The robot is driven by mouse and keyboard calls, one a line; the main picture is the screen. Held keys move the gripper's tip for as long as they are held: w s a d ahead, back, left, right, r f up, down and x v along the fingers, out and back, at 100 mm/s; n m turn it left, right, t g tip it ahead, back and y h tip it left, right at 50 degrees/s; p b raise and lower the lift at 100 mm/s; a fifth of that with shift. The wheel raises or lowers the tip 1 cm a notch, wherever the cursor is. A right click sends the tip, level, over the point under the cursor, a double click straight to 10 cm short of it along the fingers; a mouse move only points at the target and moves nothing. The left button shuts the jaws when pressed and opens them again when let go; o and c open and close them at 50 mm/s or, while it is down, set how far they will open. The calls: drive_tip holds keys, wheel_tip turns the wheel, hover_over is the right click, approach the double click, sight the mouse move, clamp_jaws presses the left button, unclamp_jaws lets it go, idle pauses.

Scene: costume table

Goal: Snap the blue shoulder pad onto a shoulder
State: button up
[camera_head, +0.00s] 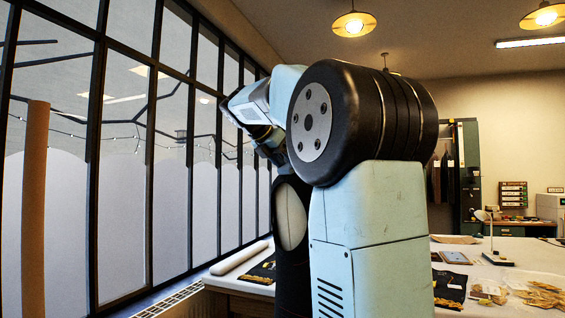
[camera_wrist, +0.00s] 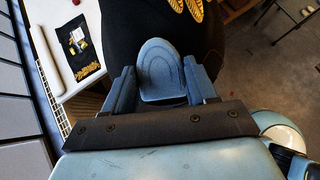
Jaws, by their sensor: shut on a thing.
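The blue shoulder pad (camera_wrist: 162,62), a rounded shell, sits between the two blue fingers of my gripper (camera_wrist: 160,78) in the wrist view. The gripper is shut on it. Just beyond the pad is a black dress form (camera_wrist: 125,30) with gold leaf-like trim (camera_wrist: 192,9) at the top edge. Whether the pad touches the form cannot be told. In the head view the black form (camera_head: 284,285) with a pale oval side panel stands behind my arm. My arm hides much of it there, and the pad cannot be made out.
A worktable with a pale top (camera_head: 535,262) stands behind, holding a white roll (camera_head: 239,258), a dark cloth with gold trim (camera_wrist: 82,50) and loose tan pieces (camera_head: 540,294). Tall windows (camera_head: 120,150) line the left. Grey floor (camera_wrist: 265,70) is open at right in the wrist view.

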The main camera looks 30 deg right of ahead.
drive_tip(key=shift+f, duration=0.1)
drive_tip(key=o, duration=1.1)
drive_tip(key=shift+o, duration=1.1)
drive_tip(key=a+r, duration=0.3)
drive_tip(key=r, duration=0.4)
drive_tip(key=shift+s+a, duration=0.3)
drive_tip(key=shift+s, duration=0.05)
